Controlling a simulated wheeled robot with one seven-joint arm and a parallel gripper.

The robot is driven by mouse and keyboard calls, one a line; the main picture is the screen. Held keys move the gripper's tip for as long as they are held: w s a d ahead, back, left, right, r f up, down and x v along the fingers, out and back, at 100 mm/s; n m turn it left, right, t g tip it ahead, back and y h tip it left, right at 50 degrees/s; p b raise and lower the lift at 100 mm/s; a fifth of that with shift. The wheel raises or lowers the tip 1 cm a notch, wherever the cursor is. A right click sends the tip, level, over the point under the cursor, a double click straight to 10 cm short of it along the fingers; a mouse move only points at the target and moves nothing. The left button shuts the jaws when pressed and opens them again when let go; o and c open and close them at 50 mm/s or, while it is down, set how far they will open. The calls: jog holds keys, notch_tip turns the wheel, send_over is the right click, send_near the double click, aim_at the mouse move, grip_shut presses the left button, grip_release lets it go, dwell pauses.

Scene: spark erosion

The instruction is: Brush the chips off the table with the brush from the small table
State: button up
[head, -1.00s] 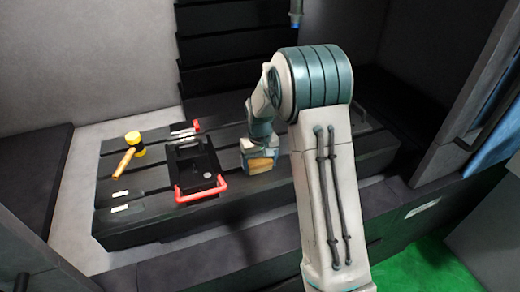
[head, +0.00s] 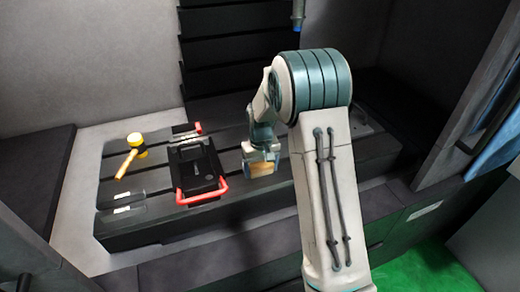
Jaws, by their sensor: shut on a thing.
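My gripper (head: 261,158) is at the middle of the dark slotted table (head: 240,215), just right of a black vise with red ends. It is shut on a tan, wooden-looking block, which I take to be the brush (head: 262,169). The brush is low over the table; I cannot tell if it touches. Its bristles are not clear. No chips can be made out at this size, and my arm hides part of the table to the right. The small table is not clearly in view.
The black vise (head: 197,168) with a red handle stands on the table left of my gripper. A yellow-headed mallet (head: 134,150) lies further left, near small clear plates (head: 122,211). Grey walls enclose the table. A nozzle (head: 297,15) hangs above. The table's front strip is clear.

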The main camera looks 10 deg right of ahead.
notch_tip(320, 180, up, 3)
jog(key=shift+w+f, duration=0.1)
jog(key=shift+f, duration=0.05)
jog(key=shift+d+r+p, duration=0.1)
jog(key=shift+r+p, duration=0.55)
jog(key=shift+r, duration=0.05)
jog(key=shift+r+p, duration=1.15)
jog(key=shift+r, duration=0.9)
